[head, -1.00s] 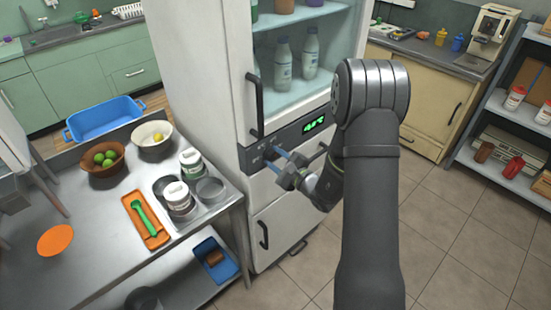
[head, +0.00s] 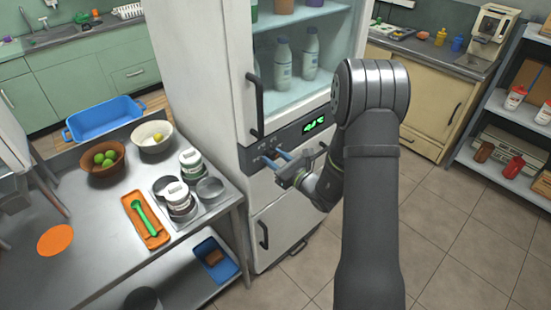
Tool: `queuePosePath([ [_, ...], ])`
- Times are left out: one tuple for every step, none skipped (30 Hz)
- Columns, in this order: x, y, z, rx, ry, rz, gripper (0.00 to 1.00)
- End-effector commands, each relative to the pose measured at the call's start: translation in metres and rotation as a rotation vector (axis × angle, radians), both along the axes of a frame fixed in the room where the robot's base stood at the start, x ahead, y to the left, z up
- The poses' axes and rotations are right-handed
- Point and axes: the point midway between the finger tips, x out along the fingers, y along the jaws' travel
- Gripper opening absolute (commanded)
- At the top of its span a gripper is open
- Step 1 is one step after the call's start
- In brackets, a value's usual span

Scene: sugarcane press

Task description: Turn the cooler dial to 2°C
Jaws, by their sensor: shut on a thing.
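The cooler (head: 285,215) is a tall white cabinet with a glass-fronted upper section. Its dark control panel (head: 295,133) carries a lit green display (head: 314,124) that appears to read 4°C. My gripper (head: 276,160) is at the left part of this panel, with its blue-tinted fingers pointing at the panel face. It is shut on the dial, which is mostly hidden by the fingers. The dial's pointer and any marks cannot be made out.
A dark upright door handle (head: 256,105) stands just above my gripper, and a lower handle (head: 263,234) sits below. A steel table (head: 95,235) with bowls, jars and an orange tray (head: 146,222) stands close on the left. The floor at right is clear.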

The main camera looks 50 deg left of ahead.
Motion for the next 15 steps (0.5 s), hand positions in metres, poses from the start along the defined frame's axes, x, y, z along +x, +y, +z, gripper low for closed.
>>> queuePosePath([
  [0.0,-0.0005,-0.0007,-0.002,0.017,-0.001,0.14],
  [0.0,-0.0006,-0.0007,-0.002,0.024,-0.001,0.14],
  [0.0,-0.0006,-0.0007,-0.002,0.033,-0.001,0.14],
  [0.0,-0.0006,-0.0007,-0.002,0.04,-0.001,0.14],
  [0.0,-0.0006,-0.0007,-0.002,0.045,-0.001,0.14],
  [-0.0001,-0.0006,-0.0007,-0.002,0.051,-0.001,0.14],
  [-0.0001,-0.0006,-0.0007,-0.002,0.054,-0.001,0.14],
  [-0.0001,-0.0006,-0.0007,-0.002,0.056,-0.001,0.14],
  [-0.0001,-0.0006,-0.0007,-0.002,0.058,-0.001,0.14],
  [-0.0001,-0.0006,-0.0007,-0.002,0.059,-0.001,0.14],
  [-0.0001,-0.0006,-0.0008,-0.002,0.06,-0.001,0.14],
  [-0.0001,-0.0006,-0.0008,-0.002,0.061,-0.001,0.14],
  [-0.0001,-0.0006,-0.0008,-0.002,0.061,-0.001,0.14],
  [-0.0001,-0.0006,-0.0008,-0.002,0.061,-0.001,0.14],
  [-0.0001,-0.0006,-0.0008,-0.002,0.061,-0.001,0.14],
])
